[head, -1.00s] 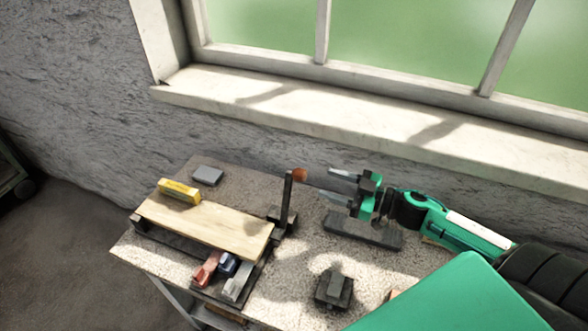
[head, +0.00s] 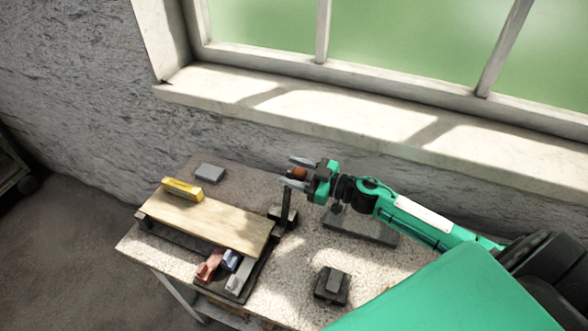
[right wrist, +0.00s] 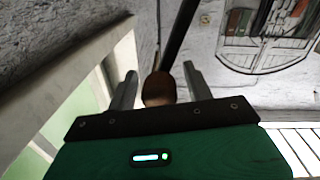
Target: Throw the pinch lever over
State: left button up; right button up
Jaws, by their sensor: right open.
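The pinch lever is a dark upright bar (head: 287,203) with a round orange-brown knob (head: 299,173) on top. It rises from a black base at the right end of a wooden board (head: 205,222). My right gripper (head: 294,172) is open, with its fingers on either side of the knob. In the right wrist view the knob (right wrist: 158,88) sits between the two grey fingers, with visible gaps to both, and the dark bar (right wrist: 178,35) runs up and away from it. My left gripper is not in view.
A yellow block (head: 183,189) lies on the board, and a grey block (head: 209,173) is behind it. Red, blue and grey pieces (head: 230,262) lie in front. A dark block device (head: 332,286) and a flat dark plate (head: 362,227) are to the right. The windowsill (head: 340,115) runs behind.

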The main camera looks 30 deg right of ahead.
jog(key=shift+w+a, duration=0.1)
jog(key=shift+c, duration=0.2)
grip_shut()
jog(key=shift+w, duration=0.1)
jog(key=shift+w+d+f+m+p, duration=0.1)
jog(key=shift+w+d+m+p, duration=0.2)
jog(key=shift+d+m+p, duration=0.15)
jog(key=w+d+f+m, duration=0.5)
jog(key=d+f+m, duration=0.1)
jog(key=f+m, duration=0.1)
jog(key=shift+w+d+f, duration=0.3)
jog(key=shift+w+f, duration=0.05)
jog(key=shift+f, duration=0.1)
